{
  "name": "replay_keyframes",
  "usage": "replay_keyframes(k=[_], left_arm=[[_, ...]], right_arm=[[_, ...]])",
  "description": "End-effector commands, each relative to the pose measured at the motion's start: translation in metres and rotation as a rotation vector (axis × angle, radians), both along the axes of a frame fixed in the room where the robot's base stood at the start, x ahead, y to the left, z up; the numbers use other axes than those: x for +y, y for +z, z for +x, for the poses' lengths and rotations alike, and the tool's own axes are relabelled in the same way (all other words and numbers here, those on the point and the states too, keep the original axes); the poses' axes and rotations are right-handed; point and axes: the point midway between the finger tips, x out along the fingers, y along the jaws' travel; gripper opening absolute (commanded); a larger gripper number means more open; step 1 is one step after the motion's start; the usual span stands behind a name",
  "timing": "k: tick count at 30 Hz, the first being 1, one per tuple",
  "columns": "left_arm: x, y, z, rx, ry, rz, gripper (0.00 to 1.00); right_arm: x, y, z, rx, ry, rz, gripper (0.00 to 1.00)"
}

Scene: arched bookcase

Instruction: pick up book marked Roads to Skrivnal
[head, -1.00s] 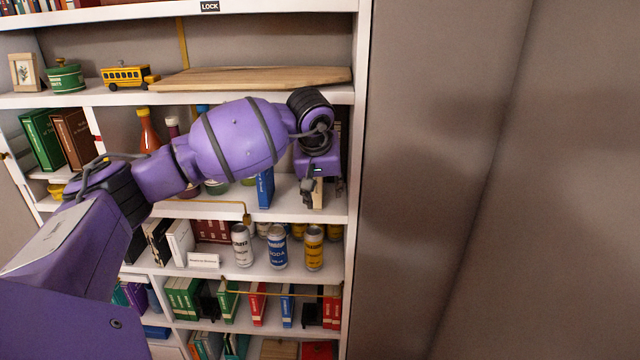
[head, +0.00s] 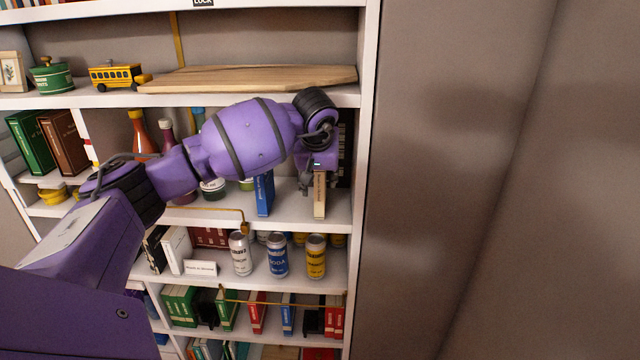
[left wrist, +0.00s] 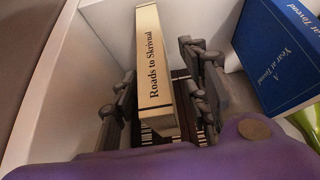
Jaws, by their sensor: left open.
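The book marked Roads to Skrivnal is cream with dark lettering. It stands upright on a middle shelf near the bookcase's right wall, and its lower spine shows in the head view (head: 319,196). In the left wrist view the book (left wrist: 155,75) stands between the fingers of my left gripper (left wrist: 160,105). The fingers are open, one on each side of the spine, with a gap at least on the right. In the head view my left gripper (head: 319,172) is at the book and hides its upper part. My right gripper is not in view.
A blue book (head: 264,193) stands just left of the cream book; it also shows in the left wrist view (left wrist: 283,55). The bookcase's right side panel (head: 362,150) is close on the right. A wooden board (head: 250,78) lies on the shelf above. Cans (head: 277,256) stand below.

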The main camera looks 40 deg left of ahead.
Motion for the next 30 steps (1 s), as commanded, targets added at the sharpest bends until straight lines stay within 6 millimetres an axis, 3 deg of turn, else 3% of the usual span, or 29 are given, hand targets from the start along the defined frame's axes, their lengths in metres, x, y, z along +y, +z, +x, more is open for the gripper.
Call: replay_keyframes(k=[6,15,24,30], left_arm=[[0.004,-0.027,0.011,0.000,0.001,-0.002,0.42],[0.006,-0.032,0.014,-0.001,0.001,0.000,0.42],[0.006,-0.032,0.013,-0.001,0.001,0.000,0.03],[0.006,-0.031,0.014,-0.002,0.000,0.000,0.00]], right_arm=[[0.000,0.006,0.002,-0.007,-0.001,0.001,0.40],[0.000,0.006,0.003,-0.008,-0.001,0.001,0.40],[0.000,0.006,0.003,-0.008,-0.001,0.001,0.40],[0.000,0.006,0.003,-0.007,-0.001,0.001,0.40]])
